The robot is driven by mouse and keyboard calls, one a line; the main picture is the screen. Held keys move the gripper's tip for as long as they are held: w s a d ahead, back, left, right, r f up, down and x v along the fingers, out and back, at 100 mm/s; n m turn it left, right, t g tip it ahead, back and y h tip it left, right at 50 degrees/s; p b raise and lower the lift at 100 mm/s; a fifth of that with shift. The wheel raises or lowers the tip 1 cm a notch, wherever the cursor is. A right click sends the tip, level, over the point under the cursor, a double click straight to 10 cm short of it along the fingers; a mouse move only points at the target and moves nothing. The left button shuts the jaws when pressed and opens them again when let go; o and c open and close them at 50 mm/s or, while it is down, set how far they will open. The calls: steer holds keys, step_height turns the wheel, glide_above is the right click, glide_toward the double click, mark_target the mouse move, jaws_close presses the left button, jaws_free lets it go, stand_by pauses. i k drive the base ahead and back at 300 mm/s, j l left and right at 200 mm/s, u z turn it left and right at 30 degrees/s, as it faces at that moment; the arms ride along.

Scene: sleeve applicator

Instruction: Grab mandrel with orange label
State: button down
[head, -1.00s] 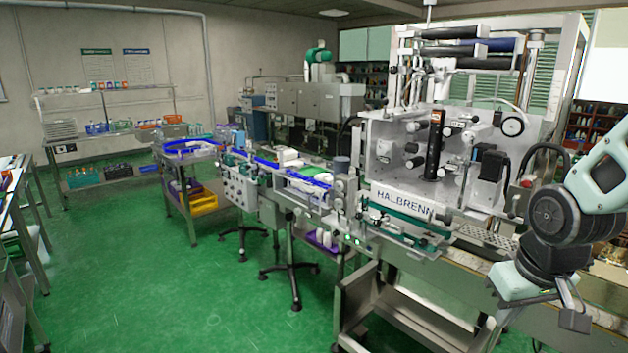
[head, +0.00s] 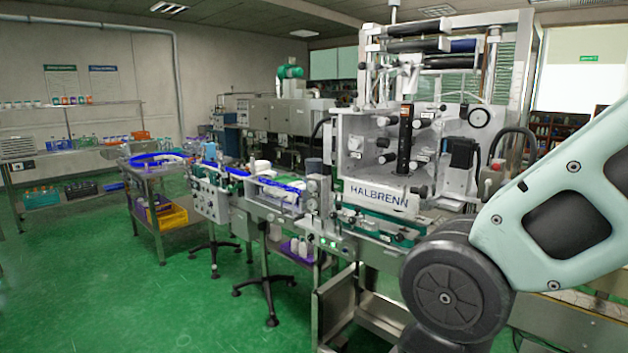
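A tall dark upright cylinder (head: 405,142) stands in the front of the HALBRENN machine (head: 375,196), with a small orange-red patch near its top. I cannot tell whether it is a mandrel, and no mandrel with a clear orange label can be made out elsewhere. My arm (head: 545,225) fills the lower right and hides part of the machine's right side and the bench there. My gripper is out of the picture, below the bottom edge or behind my arm.
A conveyor line with blue rails (head: 275,182) runs left from the machine. A steel cart with a yellow bin (head: 166,217) stands farther left. Shelves with bottles and crates line the left wall. Green floor (head: 110,290) is open at the left front.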

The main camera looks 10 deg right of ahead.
mark_target(407, 116)
steer(key=i+j, duration=0.8)
steer(key=i+j+z, duration=0.2)
steer(key=i+j, duration=0.2)
steer(key=i+j+z, duration=0.15)
steer(key=i+j, duration=0.25)
steer(key=i+j+z, duration=0.2)
steer(key=i+j, duration=0.15)
steer(key=j, duration=0.2)
